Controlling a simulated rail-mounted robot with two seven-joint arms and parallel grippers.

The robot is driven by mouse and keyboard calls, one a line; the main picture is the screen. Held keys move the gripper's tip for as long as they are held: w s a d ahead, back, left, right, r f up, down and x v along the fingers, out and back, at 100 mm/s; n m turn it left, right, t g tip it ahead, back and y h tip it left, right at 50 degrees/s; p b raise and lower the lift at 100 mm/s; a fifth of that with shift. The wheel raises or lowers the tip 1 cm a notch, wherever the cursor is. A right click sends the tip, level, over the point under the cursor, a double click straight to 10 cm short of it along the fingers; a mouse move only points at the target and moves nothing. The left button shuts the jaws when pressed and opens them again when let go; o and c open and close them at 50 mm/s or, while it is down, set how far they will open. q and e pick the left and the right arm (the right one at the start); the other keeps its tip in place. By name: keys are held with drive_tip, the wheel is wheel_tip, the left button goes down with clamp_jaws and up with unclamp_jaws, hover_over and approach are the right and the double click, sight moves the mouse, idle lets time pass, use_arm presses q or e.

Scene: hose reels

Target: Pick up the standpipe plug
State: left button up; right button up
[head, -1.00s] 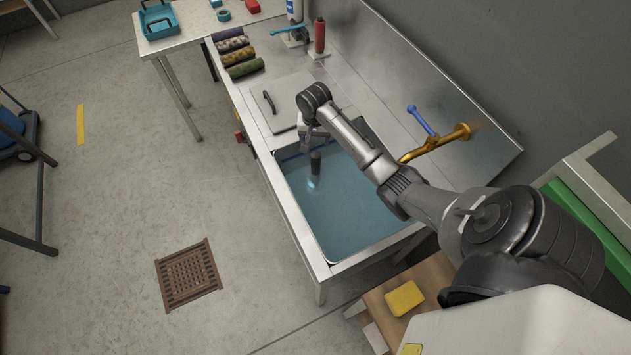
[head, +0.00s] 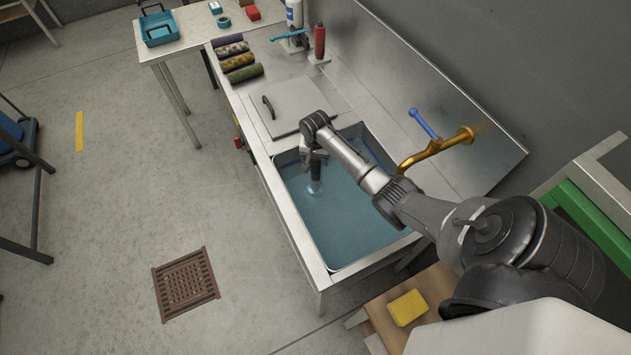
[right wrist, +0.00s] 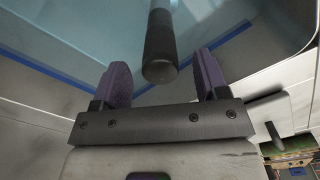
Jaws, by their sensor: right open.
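The standpipe plug (head: 316,173) stands upright in the water of the sink (head: 345,265), near the sink's far left part. It has a dark cylindrical upper part and a pale blue glow at its foot. My right gripper (head: 314,158) is over the sink at the top of the plug and partly hides it. In the right wrist view, the plug's dark rounded end (right wrist: 160,62) shows between the two purple fingers of the open right gripper (right wrist: 163,82), with a gap on each side. My left gripper is not in view.
A cover with a black handle (head: 290,106) lies beside the sink. A brass tap with a blue lever (head: 435,150) stands at the right. Several rolls (head: 238,60), a red bottle (head: 319,42) and a yellow sponge (head: 407,307) are nearby.

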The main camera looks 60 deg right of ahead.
sight(316, 176)
drive_tip(key=shift+f+b, duration=0.3)
drive_tip(key=shift+f, duration=1.35)
clamp_jaws()
